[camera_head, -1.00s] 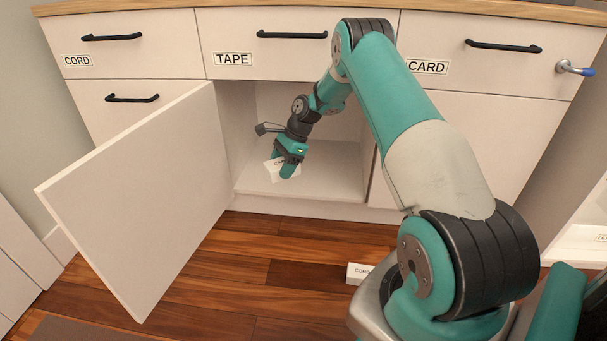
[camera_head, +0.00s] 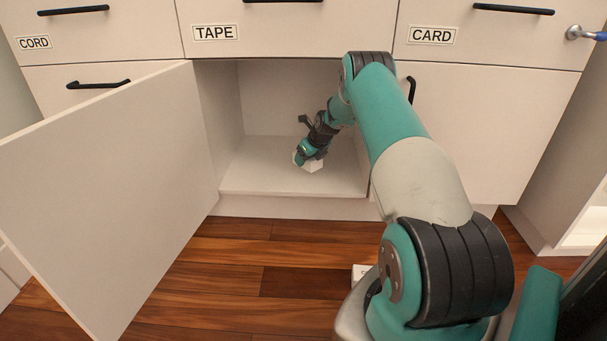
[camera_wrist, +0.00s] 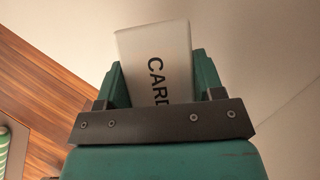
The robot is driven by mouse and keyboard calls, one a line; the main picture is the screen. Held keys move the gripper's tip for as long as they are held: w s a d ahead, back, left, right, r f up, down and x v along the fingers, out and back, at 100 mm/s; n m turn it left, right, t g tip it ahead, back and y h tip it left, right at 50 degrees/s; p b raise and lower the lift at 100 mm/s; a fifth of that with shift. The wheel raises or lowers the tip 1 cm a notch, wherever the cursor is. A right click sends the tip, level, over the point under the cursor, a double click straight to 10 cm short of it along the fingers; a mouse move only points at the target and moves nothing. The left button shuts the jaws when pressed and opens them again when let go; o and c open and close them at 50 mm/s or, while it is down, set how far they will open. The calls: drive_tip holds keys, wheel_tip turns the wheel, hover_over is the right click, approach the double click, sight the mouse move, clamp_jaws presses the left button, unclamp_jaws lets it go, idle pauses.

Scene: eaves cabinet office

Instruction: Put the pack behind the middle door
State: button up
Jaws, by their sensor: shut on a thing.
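The pack is a small white box marked CARD, seen close in the wrist view (camera_wrist: 155,55) and small in the head view (camera_head: 313,165). My gripper (camera_head: 306,157) is shut on it, one teal finger on each side. In the wrist view my gripper (camera_wrist: 158,82) covers the pack's lower end. The middle door (camera_head: 115,185) stands swung open to the left, below the drawer labelled TAPE (camera_head: 215,32). My gripper holds the pack inside the open middle compartment (camera_head: 250,178), low over its floor. I cannot tell whether the pack touches the floor.
Drawers labelled CORD (camera_head: 34,43) and CARD (camera_head: 432,35) flank the TAPE drawer. The right door (camera_head: 465,140) is closed. Another white box (camera_head: 361,271) lies on the wooden floor, partly hidden by my arm. The compartment shows no other objects.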

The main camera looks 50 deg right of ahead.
wheel_tip(320, 180, down, 4)
drive_tip(key=b, duration=0.2)
drive_tip(key=shift+f+b, duration=0.1)
drive_tip(key=shift+b, duration=0.25)
drive_tip(key=shift+d+r, duration=0.1)
drive_tip(key=shift+r, duration=0.1)
drive_tip(key=o, duration=1)
drive_tip(key=shift+f, duration=0.1)
drive_tip(key=shift+p+v, duration=4)
drive_tip(key=shift+v, duration=2.1)
